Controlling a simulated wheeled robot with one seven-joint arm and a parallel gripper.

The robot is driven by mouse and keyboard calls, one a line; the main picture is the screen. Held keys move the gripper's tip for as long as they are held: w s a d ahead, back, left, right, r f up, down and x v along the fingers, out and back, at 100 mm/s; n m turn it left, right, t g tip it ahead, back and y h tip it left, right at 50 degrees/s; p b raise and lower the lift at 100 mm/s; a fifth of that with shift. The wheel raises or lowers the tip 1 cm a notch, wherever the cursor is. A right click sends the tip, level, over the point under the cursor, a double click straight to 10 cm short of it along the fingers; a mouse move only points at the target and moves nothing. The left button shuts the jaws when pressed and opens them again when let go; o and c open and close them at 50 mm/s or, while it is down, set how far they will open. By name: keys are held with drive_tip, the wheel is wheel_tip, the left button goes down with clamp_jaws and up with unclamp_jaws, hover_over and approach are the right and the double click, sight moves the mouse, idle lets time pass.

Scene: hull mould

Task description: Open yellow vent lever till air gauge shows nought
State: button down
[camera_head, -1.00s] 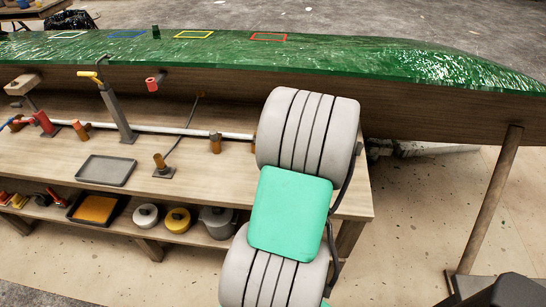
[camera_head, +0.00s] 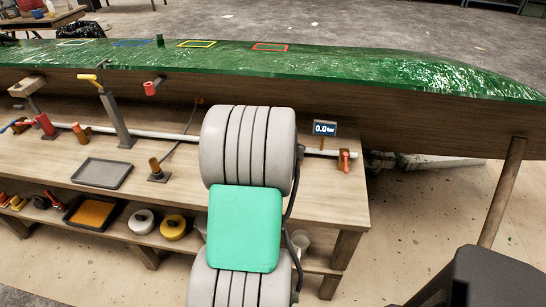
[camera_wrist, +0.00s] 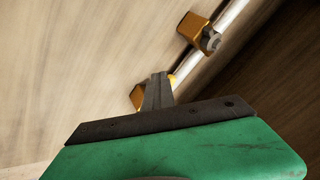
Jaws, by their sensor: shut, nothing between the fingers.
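A yellow lever (camera_head: 88,78) sits on top of a grey upright post at the bench's left, in the head view. The small dark gauge screen (camera_head: 325,128) at the pipe's right end reads 0.0 bar. My gripper (camera_wrist: 158,80) is shut and empty in the wrist view, its tips close in front of an ochre-yellow block (camera_wrist: 138,95) at the pipe. The tips partly cover that block, so I cannot tell whether they touch. In the head view my arm hides the gripper.
A white pipe (camera_head: 180,135) runs along the bench with a red-handled fitting (camera_head: 345,161) at its right end. The green hull mould (camera_head: 300,60) overhangs behind. A grey tray (camera_head: 102,173) lies on the bench; pots stand on the lower shelf. A slanted leg (camera_head: 505,190) stands at right.

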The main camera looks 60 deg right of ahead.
drive_tip(key=shift+w+d+r, duration=0.2)
drive_tip(key=shift+w+r, duration=0.05)
idle(0.3)
drive_tip(key=shift+s+d+r, duration=0.15)
drive_tip(key=shift+s+d, duration=0.25)
drive_tip(key=shift+s, duration=0.15)
drive_tip(key=shift+s+a, duration=0.3)
drive_tip(key=shift+s, duration=0.1)
drive_tip(key=a, duration=0.2)
drive_tip(key=s+a, duration=0.1)
drive_tip(key=a, duration=0.1)
drive_tip(key=shift+s+r+p, duration=0.1)
drive_tip(key=shift+r+p, duration=0.1)
drive_tip(key=shift+p, duration=0.1)
drive_tip(key=w+a+r, duration=0.1)
drive_tip(key=a+r, duration=0.4)
drive_tip(key=r, duration=0.1)
drive_tip(key=shift+a+r, duration=0.4)
